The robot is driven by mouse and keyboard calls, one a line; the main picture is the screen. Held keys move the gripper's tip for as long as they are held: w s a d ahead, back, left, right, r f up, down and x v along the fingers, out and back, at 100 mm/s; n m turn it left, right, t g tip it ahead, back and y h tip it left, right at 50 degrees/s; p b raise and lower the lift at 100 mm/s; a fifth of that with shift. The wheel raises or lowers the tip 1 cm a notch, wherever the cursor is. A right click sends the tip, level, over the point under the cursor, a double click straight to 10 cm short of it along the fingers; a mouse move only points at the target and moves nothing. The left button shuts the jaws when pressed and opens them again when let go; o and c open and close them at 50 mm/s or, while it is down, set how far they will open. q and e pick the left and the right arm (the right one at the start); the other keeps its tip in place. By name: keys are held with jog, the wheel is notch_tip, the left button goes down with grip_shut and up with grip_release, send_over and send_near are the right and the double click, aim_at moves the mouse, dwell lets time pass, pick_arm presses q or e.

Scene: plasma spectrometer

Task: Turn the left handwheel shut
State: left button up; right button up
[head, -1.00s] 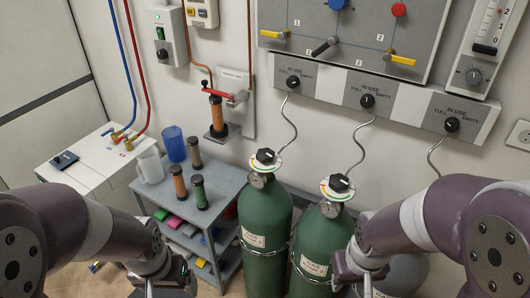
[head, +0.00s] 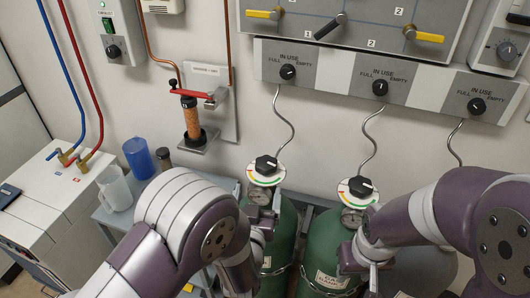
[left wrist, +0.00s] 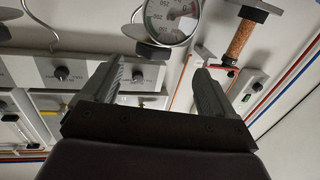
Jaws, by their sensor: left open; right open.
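The left handwheel (head: 266,164) is a black knob above a colored ring on top of the left green cylinder (head: 283,235), with a gauge (head: 260,194) below it. My left gripper (head: 263,222) is in front of this cylinder's neck, below the handwheel in the picture, and not holding it. In the left wrist view, its fingers (left wrist: 160,70) are spread and empty, and a gauge (left wrist: 172,15) shows beyond them. The handwheel is not clear there. My right gripper (head: 367,268) is open in front of the right cylinder (head: 335,240); its fingertips are hard to make out.
A second black handwheel (head: 360,186) tops the right cylinder. Curved hoses rise behind the cylinders to a wall panel with IN USE dials (head: 380,87). A grey cart (head: 108,214) with a blue cup (head: 139,158) stands left, partly behind my left arm. A white cabinet (head: 52,205) is further left.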

aim_at(267, 158)
pick_arm(q)
jog(key=shift+w+d+r+t, duration=0.3)
jog(key=shift+w+d+r, duration=0.15)
jog(key=shift+d+r, duration=0.35)
jog(key=w, duration=0.3)
jog(key=w+p, duration=0.1)
jog(key=w, duration=0.6)
jog(key=shift+w+d+f, duration=0.15)
jog(key=shift+d+f, duration=0.1)
jog(key=shift+d, duration=0.15)
jog(key=shift+w+f, duration=0.1)
jog(key=shift+w, duration=0.15)
jog(key=c, duration=1)
